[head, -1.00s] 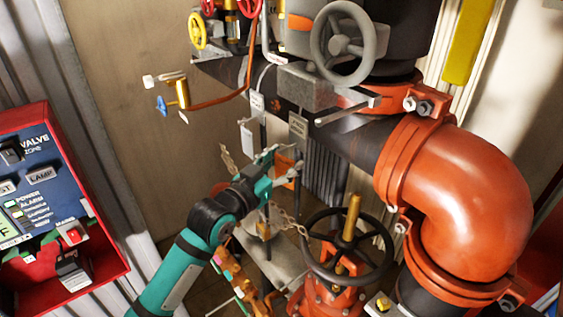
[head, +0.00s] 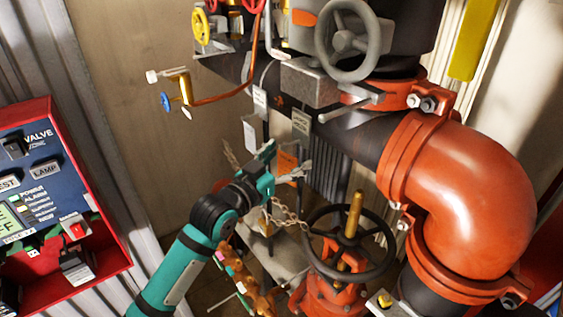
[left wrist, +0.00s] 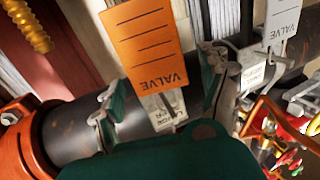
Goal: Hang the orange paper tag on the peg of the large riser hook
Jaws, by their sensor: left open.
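The orange paper tag (left wrist: 146,45) shows in the left wrist view with its "VALVE" lettering upside down, its lettered end between the fingers of my left gripper (left wrist: 160,98). The fingers stand apart on either side of it, open. A pale lettered plate (left wrist: 165,110) lies at that end. What holds the tag up is hidden, and I cannot make out the hook's peg. In the head view the tag (head: 287,163) shows just right of my left gripper (head: 252,160), below the dark horizontal pipe. My right gripper is not in view.
A black handwheel (head: 350,245) stands right of the gripper, with a chain (head: 288,217) beside it. White tags (head: 250,133) hang above. A large orange pipe elbow (head: 470,200) fills the right. A red control panel (head: 55,190) is at the left.

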